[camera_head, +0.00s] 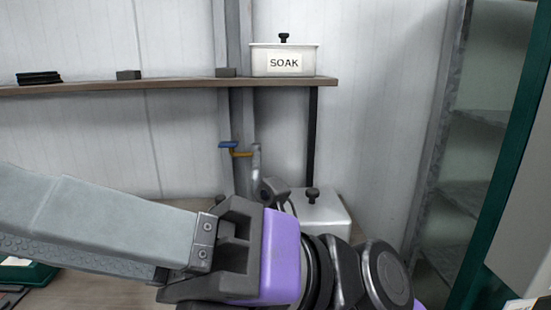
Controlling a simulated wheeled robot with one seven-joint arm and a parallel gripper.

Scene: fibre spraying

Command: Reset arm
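My gripper (30,205) spans the lower left of the head view, with long light-grey fingers pointing left and a dark mount behind them. The purple and black wrist (280,257) of my arm is at the lower middle. The finger ends run to the left picture edge. The near finger hides most of what lies behind it, so the gap between the fingers cannot be judged. No held object is visible.
A white lidded SOAK container (284,61) stands on a wooden shelf (150,84). Below are a blue-handled tap (230,146) and another lidded container (322,213), partly behind my wrist. A green box (30,274) lies lower left. Metal shelving (475,195) stands right.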

